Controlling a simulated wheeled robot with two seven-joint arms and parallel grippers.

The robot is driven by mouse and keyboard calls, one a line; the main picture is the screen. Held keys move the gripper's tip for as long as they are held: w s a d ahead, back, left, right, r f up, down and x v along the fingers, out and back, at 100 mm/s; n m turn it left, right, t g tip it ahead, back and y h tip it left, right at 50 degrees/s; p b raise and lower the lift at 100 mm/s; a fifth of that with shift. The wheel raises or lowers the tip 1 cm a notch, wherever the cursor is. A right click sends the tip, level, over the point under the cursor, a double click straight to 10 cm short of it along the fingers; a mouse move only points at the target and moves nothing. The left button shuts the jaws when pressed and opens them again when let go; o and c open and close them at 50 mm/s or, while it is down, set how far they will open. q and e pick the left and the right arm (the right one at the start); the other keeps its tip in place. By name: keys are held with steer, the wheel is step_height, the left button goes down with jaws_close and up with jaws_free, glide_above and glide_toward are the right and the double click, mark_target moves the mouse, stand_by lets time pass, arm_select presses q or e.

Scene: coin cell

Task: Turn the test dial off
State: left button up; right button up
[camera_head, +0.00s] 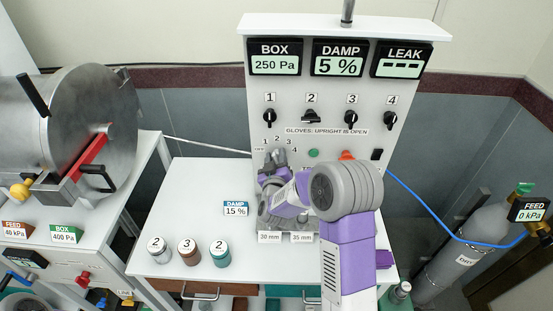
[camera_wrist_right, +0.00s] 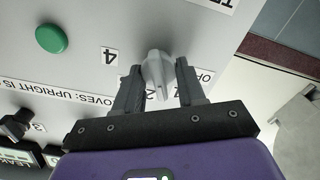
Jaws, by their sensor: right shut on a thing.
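The test dial (camera_wrist_right: 156,72) is a light grey knob on the white panel, between the fingers of my right gripper (camera_wrist_right: 158,88) in the right wrist view. The fingers are shut on it from both sides. Its narrow grip extends toward the panel's upper numbers, but the exact setting is hard to read. The label 4 (camera_wrist_right: 109,57) shows beside it; the OFF label is partly hidden by a finger. In the head view my right gripper (camera_head: 276,159) is at the dial below the glove knobs, and the arm hides the area beneath. My left gripper is out of view.
A green button (camera_head: 313,153) and a red-orange control (camera_head: 347,155) sit right of the dial. Several black glove knobs, including knob 2 (camera_head: 311,116), are above. Three labelled jars, one of them teal (camera_head: 219,250), stand on the white table (camera_head: 180,200). A gas cylinder (camera_head: 450,258) stands at right.

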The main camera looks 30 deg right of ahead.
steer(key=n+p, duration=0.1)
steer(key=n, duration=0.3)
steer(key=shift+w+a+n, duration=0.1)
steer(key=shift+a+n, duration=0.05)
steer(key=shift+n, duration=0.25)
steer(key=n+p, duration=0.1)
steer(key=n, duration=0.2)
steer(key=shift+f, duration=0.1)
steer(key=shift+f+n+p, duration=0.1)
steer(key=shift+n+p, duration=0.6)
steer(key=shift+n, duration=0.8)
steer(key=o, duration=1)
